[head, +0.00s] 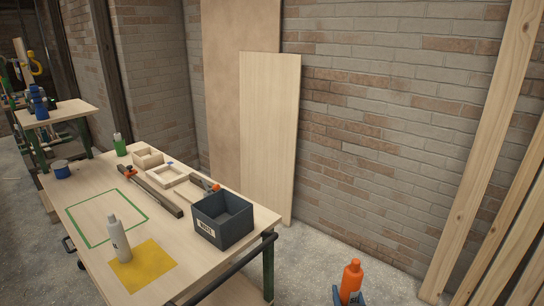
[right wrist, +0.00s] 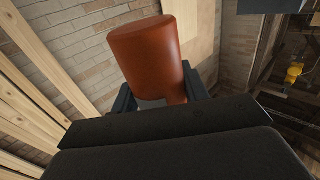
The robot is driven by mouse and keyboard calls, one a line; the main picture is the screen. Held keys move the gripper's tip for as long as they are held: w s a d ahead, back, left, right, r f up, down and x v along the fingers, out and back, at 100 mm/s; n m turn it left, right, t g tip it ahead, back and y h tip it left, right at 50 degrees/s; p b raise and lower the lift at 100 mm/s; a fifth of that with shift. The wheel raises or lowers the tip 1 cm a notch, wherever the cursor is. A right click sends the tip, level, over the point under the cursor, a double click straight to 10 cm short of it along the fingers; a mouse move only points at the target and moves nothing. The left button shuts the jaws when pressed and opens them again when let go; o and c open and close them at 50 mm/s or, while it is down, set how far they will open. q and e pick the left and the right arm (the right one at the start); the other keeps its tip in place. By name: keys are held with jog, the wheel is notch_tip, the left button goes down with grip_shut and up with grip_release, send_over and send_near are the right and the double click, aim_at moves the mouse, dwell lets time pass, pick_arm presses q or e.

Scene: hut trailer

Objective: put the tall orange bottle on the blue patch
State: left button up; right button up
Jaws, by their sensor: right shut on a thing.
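The tall orange bottle (head: 352,277) is upright at the bottom right of the head view, off the table's right end, over the floor. My right gripper (head: 350,297) is shut on its lower part. In the right wrist view the bottle (right wrist: 150,50) stands up between the two dark fingers (right wrist: 160,92). I see no blue patch. The table (head: 190,278) has a yellow patch (head: 154,264) near its front and a green outlined square (head: 92,233) farther left. My left gripper is not in view.
A white bottle (head: 118,242) stands at the yellow patch's left edge. A dark open bin (head: 222,220) stands at the table's right end. A clamp bar (head: 152,193), wooden frames (head: 165,176), a green bottle (head: 119,146) and a blue tin (head: 61,169) lie farther back. The green square is empty.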

dwell(0.3)
